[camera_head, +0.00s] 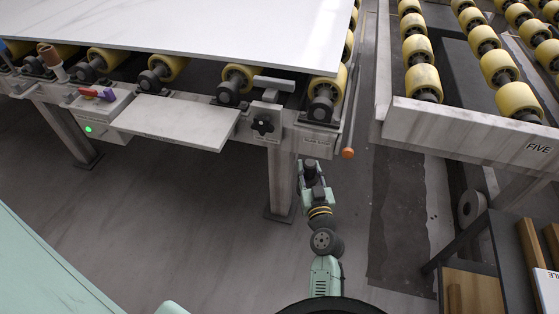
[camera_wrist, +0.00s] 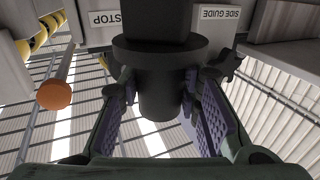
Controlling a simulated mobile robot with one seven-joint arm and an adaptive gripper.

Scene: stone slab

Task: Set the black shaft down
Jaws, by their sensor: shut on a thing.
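The black shaft (camera_wrist: 158,85) is a dark, thick cylinder with a wide collar, seen between the purple-padded fingers in the wrist view. My gripper (camera_wrist: 160,100) is shut on it, with one pad on each side. In the head view the shaft (camera_head: 309,169) is a small dark piece at the end of my gripper (camera_head: 312,185), just in front of the roller table's right front corner. The shaft hides part of the table edge in the wrist view. The head view does not clearly show whether it touches the table.
A white slab (camera_head: 200,25) lies on yellow rollers. A pale shelf (camera_head: 175,119) juts from the table front, mostly bare. A control box (camera_head: 100,103) is left of it, a star knob (camera_head: 263,127) right. An orange-tipped rod (camera_head: 348,153) sticks out nearby. Another roller conveyor (camera_head: 470,130) stands right.

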